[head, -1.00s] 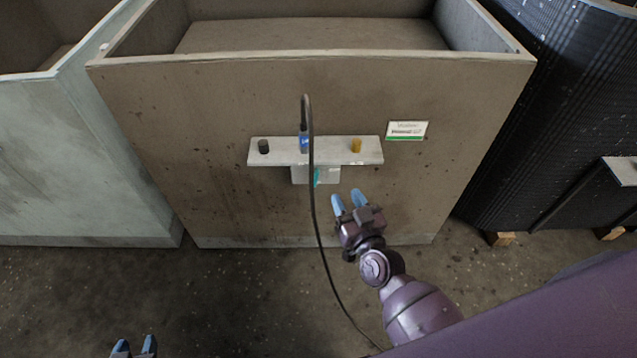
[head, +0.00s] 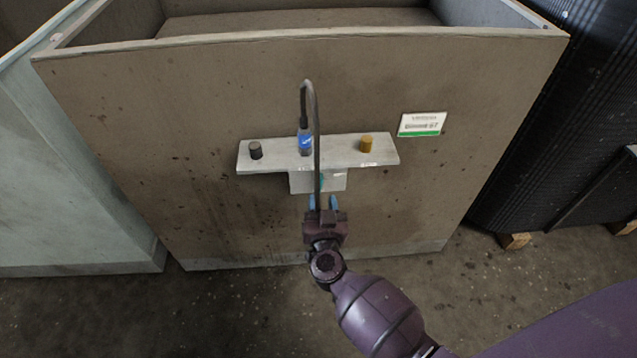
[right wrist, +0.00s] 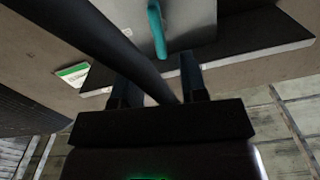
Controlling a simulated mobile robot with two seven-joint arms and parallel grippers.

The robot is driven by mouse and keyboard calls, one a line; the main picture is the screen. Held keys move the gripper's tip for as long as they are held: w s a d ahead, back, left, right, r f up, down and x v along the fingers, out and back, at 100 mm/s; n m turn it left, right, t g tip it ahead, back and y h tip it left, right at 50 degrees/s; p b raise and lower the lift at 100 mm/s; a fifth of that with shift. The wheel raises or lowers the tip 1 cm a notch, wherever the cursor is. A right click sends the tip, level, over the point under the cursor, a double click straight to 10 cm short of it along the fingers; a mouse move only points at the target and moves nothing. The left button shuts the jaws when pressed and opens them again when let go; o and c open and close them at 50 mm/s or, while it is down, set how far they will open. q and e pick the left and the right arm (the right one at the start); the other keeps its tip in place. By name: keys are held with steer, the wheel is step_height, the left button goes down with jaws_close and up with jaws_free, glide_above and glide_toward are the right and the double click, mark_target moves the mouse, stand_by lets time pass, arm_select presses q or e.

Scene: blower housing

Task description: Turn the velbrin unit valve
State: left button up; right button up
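The velbrin unit is a brown box (head: 200,110) with a white and green label (head: 422,124). A grey shelf (head: 275,164) on its front has a small grey block (head: 335,182) under it. A teal valve handle (right wrist: 157,30) hangs at this block; in the head view it is mostly hidden behind the black cable. My left gripper is out of view.
A black cable (head: 317,130) loops from the blue plug (head: 305,141) down past the handle, close to my right gripper's fingers. A black knob (head: 256,150) and an orange knob (head: 366,144) stand on the shelf. A pale box is at left, a black ribbed one at right.

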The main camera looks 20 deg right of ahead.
mark_target(320, 187)
steer(key=x, duration=0.3)
steer(key=b+x, duration=0.1)
steer(key=x, duration=0.1)
steer(key=shift+f, duration=0.25)
steer(key=shift+x, duration=0.8)
steer(key=shift+r, duration=0.15)
jaws_close()
